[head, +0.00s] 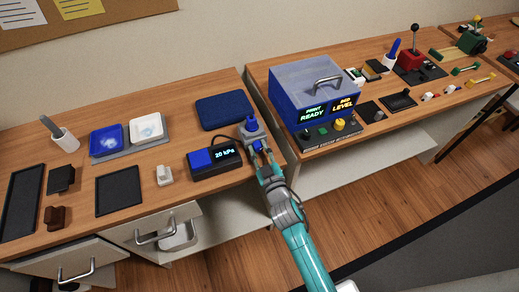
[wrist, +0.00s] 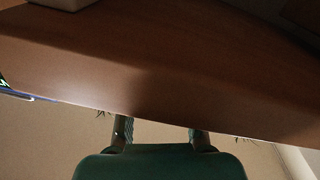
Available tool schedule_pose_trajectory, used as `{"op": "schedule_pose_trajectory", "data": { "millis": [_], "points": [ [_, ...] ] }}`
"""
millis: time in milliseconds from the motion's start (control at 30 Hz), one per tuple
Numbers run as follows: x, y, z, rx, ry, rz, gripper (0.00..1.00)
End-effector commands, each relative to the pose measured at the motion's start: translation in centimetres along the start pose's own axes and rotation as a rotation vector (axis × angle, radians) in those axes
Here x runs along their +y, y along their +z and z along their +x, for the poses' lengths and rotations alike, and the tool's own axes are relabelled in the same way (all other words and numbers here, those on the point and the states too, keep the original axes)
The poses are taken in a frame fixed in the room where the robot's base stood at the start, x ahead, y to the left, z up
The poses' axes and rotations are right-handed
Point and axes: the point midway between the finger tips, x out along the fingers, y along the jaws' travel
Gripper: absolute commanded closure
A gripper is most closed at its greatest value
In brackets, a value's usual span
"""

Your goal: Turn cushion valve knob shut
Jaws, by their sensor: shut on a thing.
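The cushion valve, a grey block with a blue knob (head: 250,123) on top, stands near the right front corner of the left table in the head view. My gripper (head: 259,146) reaches it from the front edge, its fingers against the valve. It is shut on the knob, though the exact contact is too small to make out. In the wrist view my gripper's two fingers (wrist: 160,132) stand apart below a dark brown wooden surface, and the knob does not show there. A blue cushion (head: 223,111) lies behind the valve. A black gauge box (head: 216,160) beside it reads 20 kPa.
A blue-and-grey machine (head: 313,93) with lit displays stands on the right table (head: 345,140), across a narrow gap. An open drawer (head: 180,236) juts out below.

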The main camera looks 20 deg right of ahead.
Motion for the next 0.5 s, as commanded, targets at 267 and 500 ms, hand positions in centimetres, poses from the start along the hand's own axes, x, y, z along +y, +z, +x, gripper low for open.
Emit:
{"op": "schedule_pose_trajectory", "data": {
  "millis": [267,500],
  "points": [
    [-0.03,0.02,-0.02,0.0,-0.001,-0.004,1.0],
    [-0.03,0.02,-0.02,0.0,-0.001,-0.003,0.43]
  ]
}}
